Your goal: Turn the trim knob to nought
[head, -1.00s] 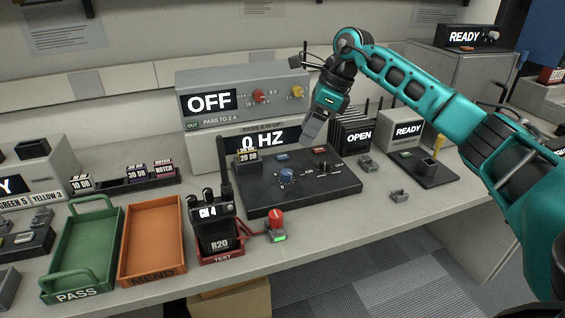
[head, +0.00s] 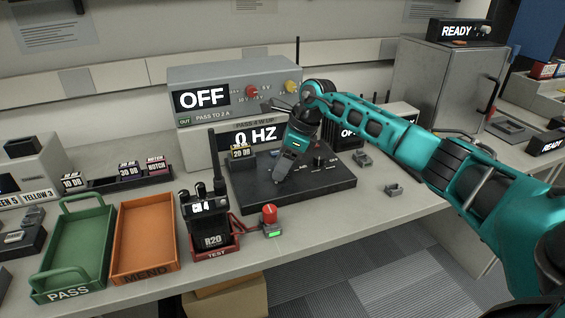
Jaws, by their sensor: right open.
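The black test panel (head: 247,192) lies on the bench below a display (head: 250,137) reading 0 HZ. My right gripper (head: 284,174) points down over the middle of the panel, its jaws open and apparently empty. It covers the spot where a blue knob showed earlier, so that knob and any contact with it are hidden. A small black knob (head: 318,161) shows just right of the gripper. I cannot read which knob is the trim knob, or its setting. My left gripper is out of view.
A radio marked R20 (head: 211,230) stands in a red TEST cradle, beside a red-knobbed unit (head: 270,218). A green PASS tray (head: 78,286) and an orange MEND tray (head: 143,270) are at left. A grey box (head: 203,123) reads OFF.

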